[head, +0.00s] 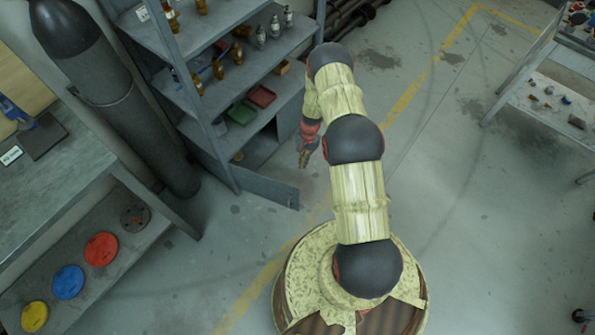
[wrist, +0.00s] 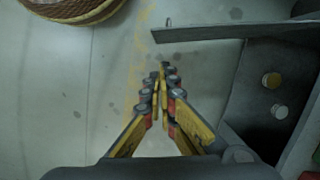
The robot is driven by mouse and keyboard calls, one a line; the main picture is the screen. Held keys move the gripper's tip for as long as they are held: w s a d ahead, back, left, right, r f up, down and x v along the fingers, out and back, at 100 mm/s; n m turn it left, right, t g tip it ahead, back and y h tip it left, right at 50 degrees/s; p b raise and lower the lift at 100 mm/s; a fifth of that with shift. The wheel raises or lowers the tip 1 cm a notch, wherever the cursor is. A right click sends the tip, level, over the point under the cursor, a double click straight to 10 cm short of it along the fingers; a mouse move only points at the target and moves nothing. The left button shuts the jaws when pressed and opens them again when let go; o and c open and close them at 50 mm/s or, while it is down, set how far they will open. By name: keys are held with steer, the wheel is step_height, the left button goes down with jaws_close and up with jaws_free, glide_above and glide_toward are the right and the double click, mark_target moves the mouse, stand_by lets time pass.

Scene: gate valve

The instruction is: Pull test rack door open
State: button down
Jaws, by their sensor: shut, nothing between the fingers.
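The test rack (head: 215,110) is a grey shelf unit at the upper left of the head view. Its low grey door (head: 268,188) stands swung out from the bottom compartment, with the opening showing behind it. In the wrist view the door (wrist: 235,31) is a thin panel seen from above, with a small handle-like piece (wrist: 168,22) near its free end. My gripper (head: 304,158) is beside the door's free end, apart from it. In the wrist view my gripper (wrist: 162,75) has its fingertips together, with nothing between them, over bare floor.
A dark gas cylinder (head: 115,95) and a workbench (head: 55,180) stand left of the rack. A cart (head: 550,100) is at the upper right. The floor right of the door is clear.

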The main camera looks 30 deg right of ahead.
steer(key=s+a+f+b, duration=0.3)
steer(key=a+f, duration=0.2)
steer(key=f, duration=0.3)
steer(key=shift+s+f, duration=0.25)
steer(key=shift+f, duration=0.15)
steer(key=shift+a, duration=0.15)
